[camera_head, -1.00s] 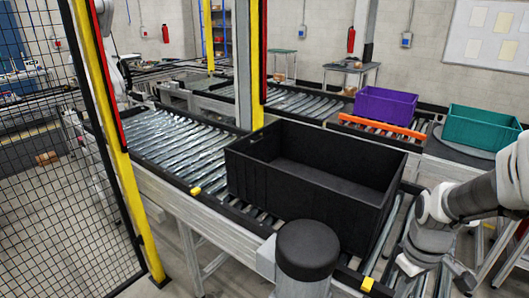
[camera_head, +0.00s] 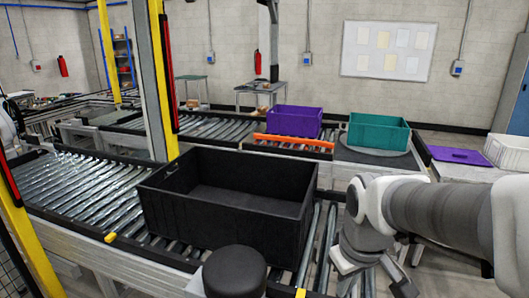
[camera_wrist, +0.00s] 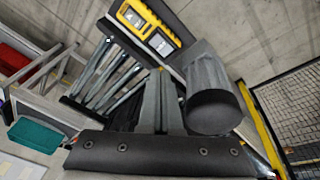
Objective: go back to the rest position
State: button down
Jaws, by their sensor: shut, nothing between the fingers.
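My arm (camera_head: 420,210) comes in from the right edge of the head view, pale grey with a darker sleeve, and bends down beside the black crate (camera_head: 225,220). Its lower end is cut by the bottom edge there, so the fingers are not clear. In the wrist view my gripper (camera_wrist: 159,72) shows as two grey fingers close together above a dark bar with screws. It is shut and holds nothing. The crate looks empty and stands upright on the roller conveyor (camera_head: 85,190), to the left of my arm.
A post with a round black cap (camera_head: 235,270) stands in front of the crate; it also shows beside my fingers in the wrist view (camera_wrist: 214,110). Behind are a purple crate (camera_head: 295,122), a teal crate (camera_head: 378,133) and an orange bar (camera_head: 293,143). Yellow fence posts (camera_head: 30,240) stand left.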

jog(key=s+r+m+t, duration=0.2)
jog(key=s+r+m, duration=0.2)
jog(key=s, duration=0.4)
jog(key=shift+r+t, duration=0.4)
jog(key=shift+r, duration=0.4)
dwell(0.6)
